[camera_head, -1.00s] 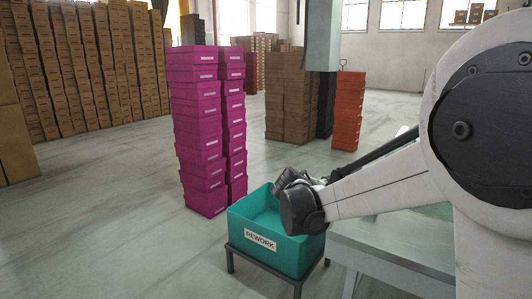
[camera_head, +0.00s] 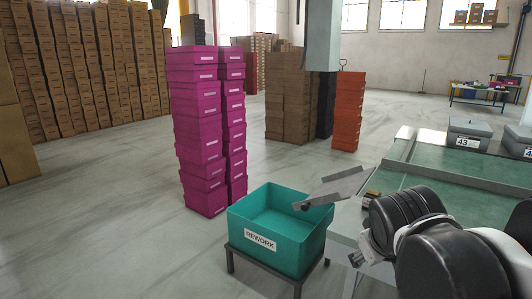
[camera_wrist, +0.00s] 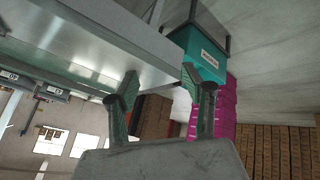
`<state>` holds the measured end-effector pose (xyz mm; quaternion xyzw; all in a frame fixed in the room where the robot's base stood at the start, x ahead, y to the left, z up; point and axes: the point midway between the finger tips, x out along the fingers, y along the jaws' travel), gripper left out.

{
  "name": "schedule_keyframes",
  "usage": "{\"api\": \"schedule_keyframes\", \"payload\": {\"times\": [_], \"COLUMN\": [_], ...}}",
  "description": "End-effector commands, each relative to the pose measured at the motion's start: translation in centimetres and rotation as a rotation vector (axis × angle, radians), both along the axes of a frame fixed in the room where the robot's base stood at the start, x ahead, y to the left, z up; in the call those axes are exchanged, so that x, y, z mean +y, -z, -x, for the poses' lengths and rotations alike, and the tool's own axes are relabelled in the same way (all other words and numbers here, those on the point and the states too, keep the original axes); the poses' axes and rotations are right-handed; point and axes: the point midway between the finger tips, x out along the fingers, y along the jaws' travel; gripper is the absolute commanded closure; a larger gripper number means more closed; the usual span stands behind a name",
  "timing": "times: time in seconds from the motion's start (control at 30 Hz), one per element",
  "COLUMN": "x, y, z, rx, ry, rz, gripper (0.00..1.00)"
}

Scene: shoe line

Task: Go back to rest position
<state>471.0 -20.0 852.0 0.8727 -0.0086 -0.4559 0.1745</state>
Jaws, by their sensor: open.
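My gripper (camera_wrist: 160,82) shows in the wrist view with its two fingers spread apart and nothing between them. In the head view only dark, rounded parts of my arm show at the lower right, and I cannot make out the fingers there. The teal bin labelled REWORK (camera_head: 262,241) stands on a low dark stand, and the part of its inside that I see is bare. The bin also shows upside down in the wrist view (camera_wrist: 199,58), beyond the fingers and apart from them.
A grey tilted plate (camera_head: 338,187) reaches from the green-topped table (camera_head: 432,164) over the bin's right rim. Grey numbered boxes (camera_head: 468,133) stand on the table. Magenta box stacks (camera_head: 198,125) rise behind the bin. Orange boxes (camera_head: 348,105) stand farther back.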

Motion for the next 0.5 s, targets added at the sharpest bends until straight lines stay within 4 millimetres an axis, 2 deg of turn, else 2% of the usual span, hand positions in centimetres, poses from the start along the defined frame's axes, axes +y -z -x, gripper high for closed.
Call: {"api": "schedule_keyframes", "payload": {"times": [0.03,0.2,0.5], "x": [0.0,0.7,1.8], "y": [0.4,1.6,3.3], "z": [1.6,5.5,9.8], "rx": [-0.002,-0.005,-0.012], "ry": [0.019,0.073,0.137], "rz": [-0.037,-0.158,-0.302], "gripper": [0.55,0.55,0.55]}}
